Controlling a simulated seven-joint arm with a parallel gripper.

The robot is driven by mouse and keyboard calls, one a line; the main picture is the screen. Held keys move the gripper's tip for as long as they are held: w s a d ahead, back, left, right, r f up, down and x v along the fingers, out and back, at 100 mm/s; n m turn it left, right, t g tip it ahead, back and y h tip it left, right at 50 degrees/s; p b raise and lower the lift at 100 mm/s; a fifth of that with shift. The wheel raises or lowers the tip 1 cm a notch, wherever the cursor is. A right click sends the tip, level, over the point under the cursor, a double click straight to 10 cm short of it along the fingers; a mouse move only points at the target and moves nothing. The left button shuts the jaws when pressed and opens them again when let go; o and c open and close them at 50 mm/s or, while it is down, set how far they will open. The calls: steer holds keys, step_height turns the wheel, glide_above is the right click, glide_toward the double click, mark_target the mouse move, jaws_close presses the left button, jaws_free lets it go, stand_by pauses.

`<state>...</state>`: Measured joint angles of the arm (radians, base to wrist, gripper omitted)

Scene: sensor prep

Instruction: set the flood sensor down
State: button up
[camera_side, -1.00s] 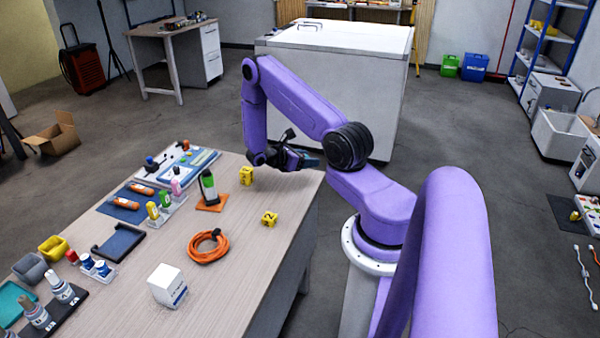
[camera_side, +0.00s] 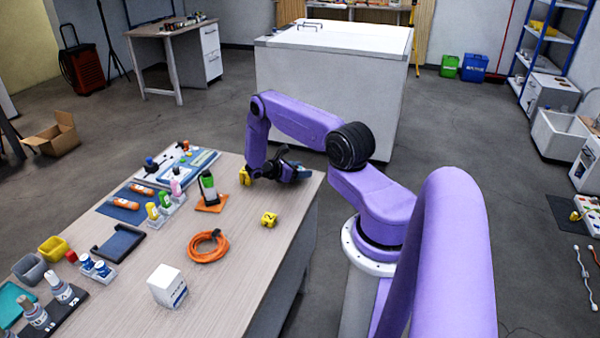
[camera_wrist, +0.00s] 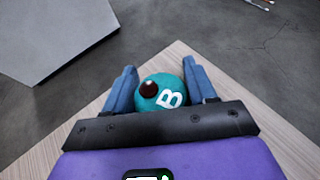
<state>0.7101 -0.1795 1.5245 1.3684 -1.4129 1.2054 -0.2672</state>
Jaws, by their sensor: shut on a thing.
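The flood sensor is a teal round thing with a white letter B and a dark red dot (camera_wrist: 168,102), seen in the wrist view. My gripper (camera_wrist: 160,70) is shut on it, one blue finger at each side. In the side view my gripper (camera_side: 293,171) is low over the far right corner of the wooden table (camera_side: 262,245). The sensor cannot be made out there. I cannot tell whether it touches the tabletop.
A yellow numbered cube (camera_side: 244,176) is close to the left of my gripper, partly covered by my wrist. Another yellow cube (camera_side: 269,219) and an orange cable coil (camera_side: 208,246) lie nearer. The table's right edge is close; grey floor lies beyond.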

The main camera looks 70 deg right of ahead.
steer(key=shift+f, duration=0.4)
steer(key=shift+f, duration=0.15)
steer(key=o, duration=1.1)
steer(key=shift+c, duration=0.2)
